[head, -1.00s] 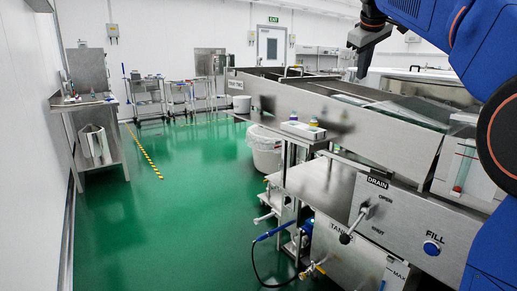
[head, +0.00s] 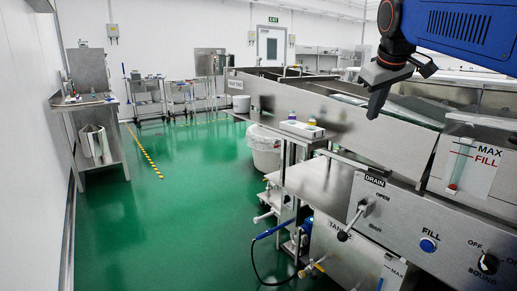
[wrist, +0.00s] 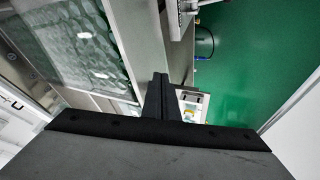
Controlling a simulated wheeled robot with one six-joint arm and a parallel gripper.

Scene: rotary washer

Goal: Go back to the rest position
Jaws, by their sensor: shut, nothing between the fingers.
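My gripper (head: 376,103) is dark grey and hangs in the air at the upper right of the head view, in front of the steel washer (head: 400,147). Its fingers are together and hold nothing. In the wrist view my gripper (wrist: 160,82) shows its dark fingers pointing away over the washer's rim. The washer's water-filled trough (wrist: 75,45) shows at the left of the wrist view. The blue FILL button (head: 428,245), the DRAIN handle (head: 352,222) and a black knob (head: 488,263) are on the front panel, well below my gripper.
A steel side table with bottles and a white tray (head: 302,129) joins the washer. A white bin (head: 265,150) stands behind it. A steel bench (head: 92,100) is along the left wall. The green floor (head: 190,230) between them is clear.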

